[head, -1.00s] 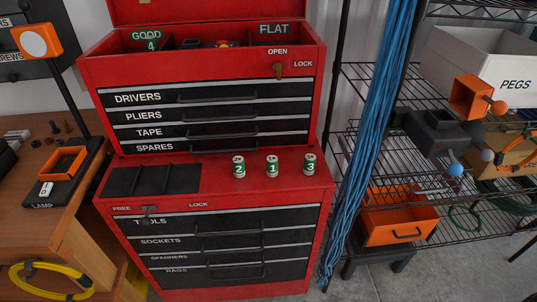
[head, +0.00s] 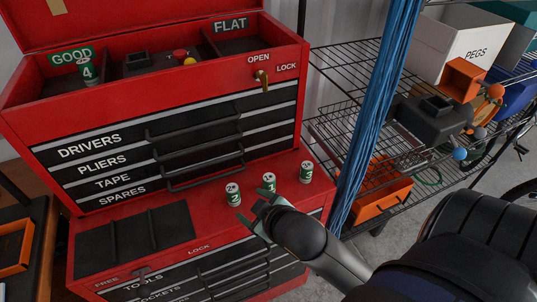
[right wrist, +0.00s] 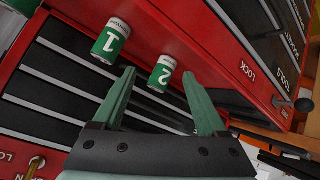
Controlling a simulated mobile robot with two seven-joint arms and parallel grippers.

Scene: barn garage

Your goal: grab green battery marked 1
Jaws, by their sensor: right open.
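The green-and-white battery marked 1 (head: 268,182) stands upright on the red ledge of the tool chest, in the middle of a row of three. Its lower part is hidden behind my right gripper (head: 260,208) in the head view. In the right wrist view the battery marked 1 (right wrist: 110,42) shows its number, beyond the left finger's tip. My right gripper (right wrist: 160,88) is open and empty, in front of the row; the battery marked 2 (right wrist: 161,74) appears between its fingers, farther off. My left gripper is not in view.
Battery 2 (head: 233,195) stands to the left and battery 3 (head: 306,172) to the right on the ledge. Battery 4 (head: 87,72) is in the top tray by the GOOD label. Drawers rise behind the ledge. A wire shelf (head: 345,65) and blue cables (head: 372,110) are at right.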

